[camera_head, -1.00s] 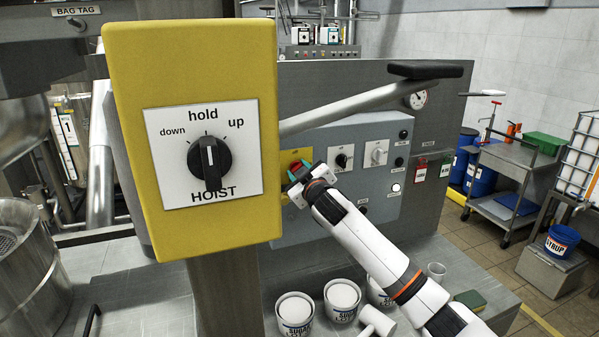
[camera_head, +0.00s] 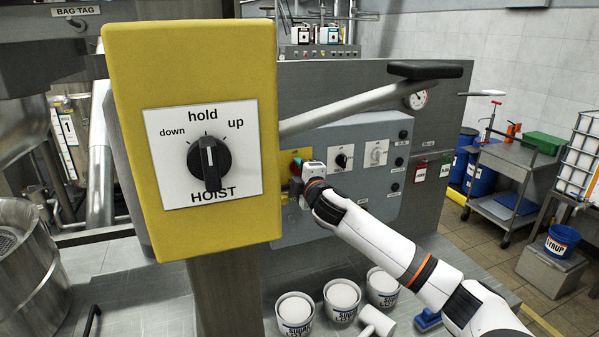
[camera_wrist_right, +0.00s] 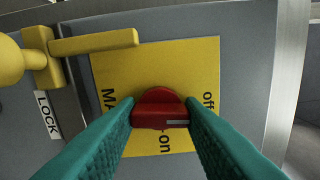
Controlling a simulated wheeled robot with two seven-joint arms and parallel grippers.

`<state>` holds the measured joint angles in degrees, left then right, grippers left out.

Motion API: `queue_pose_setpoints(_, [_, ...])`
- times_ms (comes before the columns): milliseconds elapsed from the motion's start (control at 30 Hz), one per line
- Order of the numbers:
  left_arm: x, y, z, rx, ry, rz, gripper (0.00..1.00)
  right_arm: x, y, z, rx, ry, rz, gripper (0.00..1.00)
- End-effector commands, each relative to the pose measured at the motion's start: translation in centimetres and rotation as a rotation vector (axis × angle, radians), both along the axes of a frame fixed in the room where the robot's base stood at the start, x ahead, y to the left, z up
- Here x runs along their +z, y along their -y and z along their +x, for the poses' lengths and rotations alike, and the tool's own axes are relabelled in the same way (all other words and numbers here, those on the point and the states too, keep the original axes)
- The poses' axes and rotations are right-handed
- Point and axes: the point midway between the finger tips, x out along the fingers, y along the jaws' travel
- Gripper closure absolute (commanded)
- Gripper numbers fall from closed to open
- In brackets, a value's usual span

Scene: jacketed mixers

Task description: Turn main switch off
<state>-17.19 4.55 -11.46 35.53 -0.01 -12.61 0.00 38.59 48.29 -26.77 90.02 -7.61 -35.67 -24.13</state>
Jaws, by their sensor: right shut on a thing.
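The main switch is a red knob (camera_wrist_right: 160,108) on a yellow plate (camera_wrist_right: 110,70) marked "off" and "on"; the rest of its lettering is partly hidden. My right gripper (camera_wrist_right: 160,112) is shut on the knob, with a teal finger on each side. The pale mark on the knob is at its right end in the wrist view, on the side of the "off" label. In the head view my right gripper (camera_head: 297,171) reaches the grey control panel (camera_head: 375,205) and mostly hides the switch. My left gripper is not in view.
A yellow hoist box (camera_head: 190,235) stands close in front, left of my right arm. A metal lever (camera_head: 345,108) crosses above the panel. Sugar tubs (camera_head: 342,300) stand below. In the wrist view a yellow lock part (camera_wrist_right: 95,43) is beside the plate.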

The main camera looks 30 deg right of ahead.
Motion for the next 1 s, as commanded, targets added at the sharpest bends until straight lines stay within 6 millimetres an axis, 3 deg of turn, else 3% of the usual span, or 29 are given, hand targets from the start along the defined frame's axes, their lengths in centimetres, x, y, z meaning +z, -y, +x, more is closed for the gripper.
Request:
queue_pose_setpoints(300, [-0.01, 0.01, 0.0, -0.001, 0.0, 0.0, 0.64, -0.16, -0.05, 0.0, 0.0, -0.028, -0.102, 0.88])
queue_pose_setpoints(800, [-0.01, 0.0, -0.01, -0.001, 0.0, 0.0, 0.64, -0.18, -0.04, 0.0, 0.0, -0.032, -0.121, 0.88])
queue_pose_setpoints(833, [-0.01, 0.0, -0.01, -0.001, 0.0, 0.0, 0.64, -0.18, -0.04, 0.0, 0.0, -0.032, -0.121, 0.64])
queue_pose_setpoints(933, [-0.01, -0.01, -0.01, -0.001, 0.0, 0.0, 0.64, -0.17, -0.03, 0.0, 0.0, -0.032, -0.121, 0.48])
queue_pose_setpoints(1000, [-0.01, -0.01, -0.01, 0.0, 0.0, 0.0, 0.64, -0.14, -0.03, 0.0, 0.0, -0.031, -0.12, 0.44])
